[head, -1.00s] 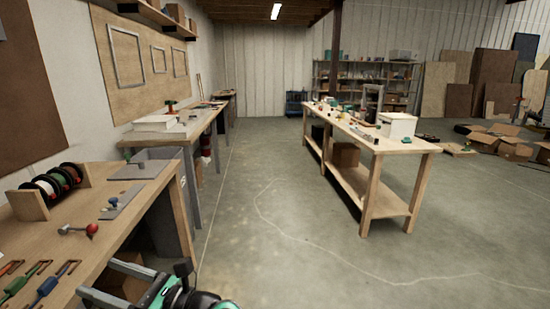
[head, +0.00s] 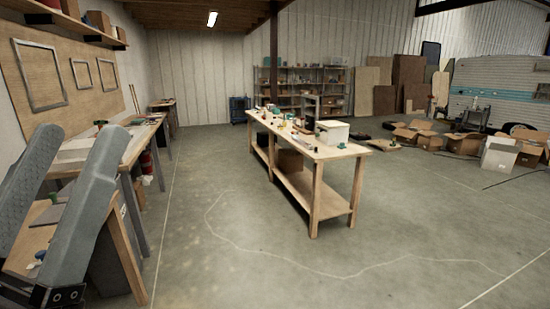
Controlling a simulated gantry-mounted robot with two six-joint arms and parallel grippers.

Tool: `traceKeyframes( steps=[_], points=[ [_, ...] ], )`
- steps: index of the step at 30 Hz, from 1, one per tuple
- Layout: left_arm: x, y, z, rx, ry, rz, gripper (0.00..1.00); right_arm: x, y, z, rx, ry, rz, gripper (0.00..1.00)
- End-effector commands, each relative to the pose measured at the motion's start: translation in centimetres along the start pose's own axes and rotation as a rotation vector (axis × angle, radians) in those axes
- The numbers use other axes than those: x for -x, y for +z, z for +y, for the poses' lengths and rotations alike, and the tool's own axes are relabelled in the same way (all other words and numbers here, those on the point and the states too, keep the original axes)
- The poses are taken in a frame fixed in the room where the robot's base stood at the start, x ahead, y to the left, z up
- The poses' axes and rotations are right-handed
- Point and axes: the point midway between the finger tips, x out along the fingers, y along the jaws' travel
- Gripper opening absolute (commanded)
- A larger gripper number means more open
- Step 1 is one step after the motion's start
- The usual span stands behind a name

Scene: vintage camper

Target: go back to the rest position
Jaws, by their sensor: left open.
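My left gripper (head: 80,138) is large and close at the left edge of the head view. Its two grey fingers point up and stand apart, with nothing between them. It hides much of the near left workbench (head: 122,240). My right gripper is not in view.
A wooden table (head: 310,150) with a lower shelf stands mid-room, bearing a white box (head: 332,132) and small items. Another bench (head: 128,150) runs along the left wall. Cardboard boxes (head: 465,142) and a camper (head: 500,95) are at the right. The concrete floor in front is clear.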

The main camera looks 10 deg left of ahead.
Motion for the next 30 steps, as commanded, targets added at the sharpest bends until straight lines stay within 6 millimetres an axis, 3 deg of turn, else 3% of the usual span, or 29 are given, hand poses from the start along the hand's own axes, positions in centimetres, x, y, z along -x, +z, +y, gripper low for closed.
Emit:
traceKeyframes(
  steps=[1, 8, 21, 25, 30],
  points=[
    [-2.2, -1.8, 0.1, -0.029, 0.003, -0.007, 0.73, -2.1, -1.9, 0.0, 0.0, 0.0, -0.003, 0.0],
    [-9.1, -8.1, 0.3, -0.02, 0.005, -0.004, 0.73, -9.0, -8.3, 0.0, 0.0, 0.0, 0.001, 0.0],
    [-24.7, -22.3, 0.6, -0.017, 0.006, -0.005, 0.73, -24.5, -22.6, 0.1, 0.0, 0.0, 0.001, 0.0],
    [-27.4, -24.9, 0.6, -0.017, 0.006, -0.005, 0.73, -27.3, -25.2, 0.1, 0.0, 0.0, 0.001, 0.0],
    [-28.4, -25.7, 0.6, -0.017, 0.006, -0.005, 0.73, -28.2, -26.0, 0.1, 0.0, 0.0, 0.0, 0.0]
  ],
)
